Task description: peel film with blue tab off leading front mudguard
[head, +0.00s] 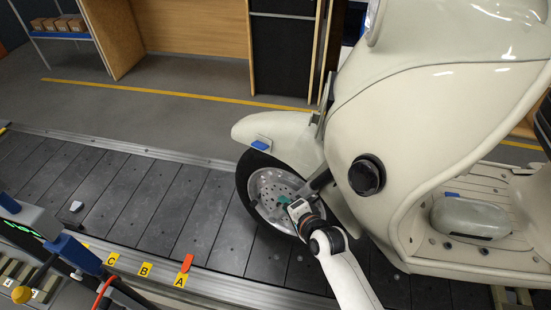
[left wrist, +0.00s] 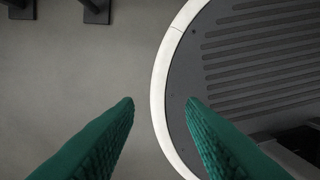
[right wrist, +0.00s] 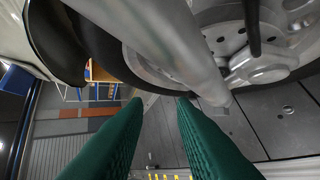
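The cream front mudguard (head: 285,130) of the scooter sits over its front wheel (head: 257,178). A blue tab (head: 261,144) shows on the mudguard's side, near its front end. The film itself is too clear to make out. My right gripper (head: 283,202) is in front of the wheel hub, below and to the right of the tab, apart from it. In the right wrist view its green fingers (right wrist: 158,100) are parted with nothing between them. My left gripper is outside the head view; in the left wrist view its green fingers (left wrist: 161,103) are wide apart and empty.
The scooter body (head: 400,110) stands on the dark slat conveyor (head: 130,190). A clear rounded pack (head: 470,217) lies on its footboard. Yellow letter plates and an orange marker (head: 187,262) line the conveyor's near edge. A console (head: 30,230) stands at the lower left.

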